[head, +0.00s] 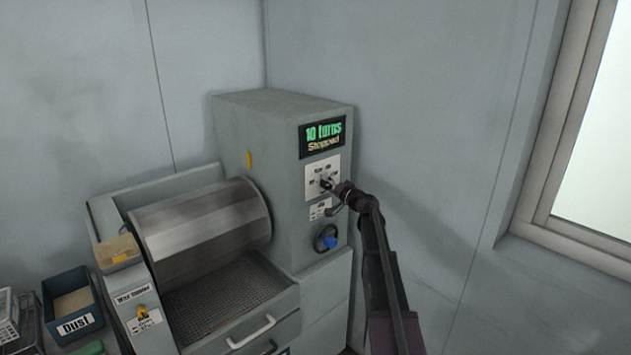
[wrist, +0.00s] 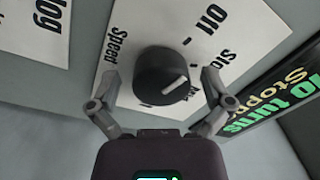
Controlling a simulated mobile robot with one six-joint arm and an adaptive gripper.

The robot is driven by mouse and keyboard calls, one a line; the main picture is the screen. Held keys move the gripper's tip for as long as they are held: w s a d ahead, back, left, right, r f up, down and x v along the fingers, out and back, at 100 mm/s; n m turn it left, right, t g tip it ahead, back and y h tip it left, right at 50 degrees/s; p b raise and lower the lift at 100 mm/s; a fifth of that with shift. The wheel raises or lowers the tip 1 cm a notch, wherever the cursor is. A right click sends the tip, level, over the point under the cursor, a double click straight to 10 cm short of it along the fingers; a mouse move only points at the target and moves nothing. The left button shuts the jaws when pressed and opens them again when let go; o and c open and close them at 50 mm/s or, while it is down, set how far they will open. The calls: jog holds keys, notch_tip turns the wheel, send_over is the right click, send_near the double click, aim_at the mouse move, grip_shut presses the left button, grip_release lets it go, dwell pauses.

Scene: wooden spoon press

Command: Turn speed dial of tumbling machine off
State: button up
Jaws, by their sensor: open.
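The tumbling machine (head: 285,125) stands in the corner with a metal drum (head: 200,228) on its left. Its display (head: 322,137) reads "10 turns" and "Stopped". The speed dial (wrist: 163,75) is a round black knob with a white pointer line, on a white plate (wrist: 205,32) marked "Speed" and "Off". The pointer slants up and right, toward a partly hidden label that looks like "Slow". My gripper (wrist: 160,80) is open, with one finger on each side of the dial; contact is unclear. In the head view, my gripper (head: 335,189) is at the plate and partly covers the dial.
A blue knob (head: 331,242) sits on the panel below the plate. A mesh tray (head: 225,300) lies under the drum. A bin labelled "Dust" (head: 75,325) stands at the lower left. A bare wall (head: 430,110) and a window (head: 590,190) are on the right.

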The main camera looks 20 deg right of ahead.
jog(key=shift+s+a, duration=0.1)
jog(key=s+a+f+n+g+y, duration=0.1)
jog(key=s+a+f+n+g, duration=0.35)
jog(key=s+a, duration=0.6)
jog(key=s+a+f+n+g+y, duration=0.1)
jog(key=s+a+f+n+g, duration=0.1)
jog(key=s+a+f+g, duration=0.8)
jog(key=s+a+f+g+h, duration=0.1)
jog(key=s+a+f+h, duration=0.1)
jog(key=s, duration=0.8)
jog(key=s+a+f+n+g+h, duration=0.1)
jog(key=s+a+f+h, duration=0.2)
jog(key=s+h, duration=0.3)
jog(key=s+a, duration=0.1)
jog(key=s, duration=0.3)
jog(key=shift+s+g, duration=0.35)
jog(key=shift+a, duration=0.1)
